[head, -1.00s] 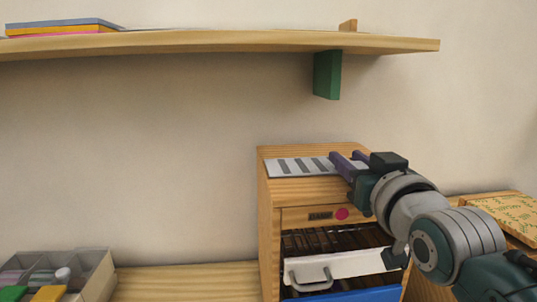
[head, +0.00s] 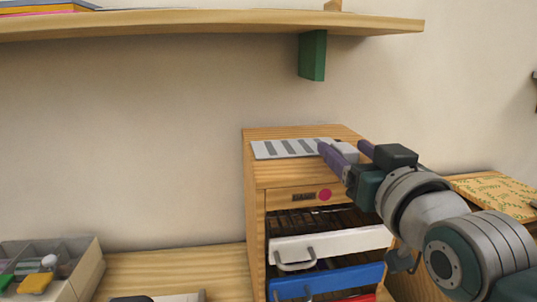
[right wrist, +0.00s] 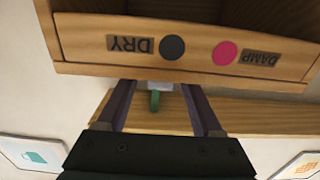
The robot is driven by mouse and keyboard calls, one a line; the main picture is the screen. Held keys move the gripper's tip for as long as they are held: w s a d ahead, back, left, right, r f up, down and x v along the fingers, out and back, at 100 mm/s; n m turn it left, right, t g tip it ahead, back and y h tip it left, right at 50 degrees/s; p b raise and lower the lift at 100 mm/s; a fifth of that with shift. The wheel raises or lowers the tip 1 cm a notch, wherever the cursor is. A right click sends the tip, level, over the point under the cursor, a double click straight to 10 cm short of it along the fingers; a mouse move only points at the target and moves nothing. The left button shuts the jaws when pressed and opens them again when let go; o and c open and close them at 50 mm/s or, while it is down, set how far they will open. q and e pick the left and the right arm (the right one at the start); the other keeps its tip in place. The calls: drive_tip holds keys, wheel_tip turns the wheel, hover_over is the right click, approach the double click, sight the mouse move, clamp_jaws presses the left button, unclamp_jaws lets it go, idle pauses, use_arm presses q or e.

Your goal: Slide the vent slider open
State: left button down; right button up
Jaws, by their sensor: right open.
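The vent (head: 285,149) is a pale grey plate with several dark slots on top of the wooden cabinet (head: 255,215) in the head view. My right gripper (head: 341,146) is open, with its purple fingers at the right end of this plate. A pale piece (head: 346,151) shows between the fingers; I cannot tell if they touch it. In the right wrist view, the fingers (right wrist: 157,88) are apart below the cabinet's front board (right wrist: 195,50), with a small pale piece between them. The board bears upside-down DRY and DAMP labels. My left gripper is not in view.
A shelf (head: 200,25) with a green bracket (head: 313,55) hangs above the cabinet. White (head: 340,242) and blue (head: 345,278) drawer fronts are below the vent. A grey compartment tray (head: 90,268) is at lower left. A yellow patterned box (head: 495,192) stands right.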

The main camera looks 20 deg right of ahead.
drive_tip(key=v, duration=0.5)
drive_tip(key=shift+s, duration=0.4)
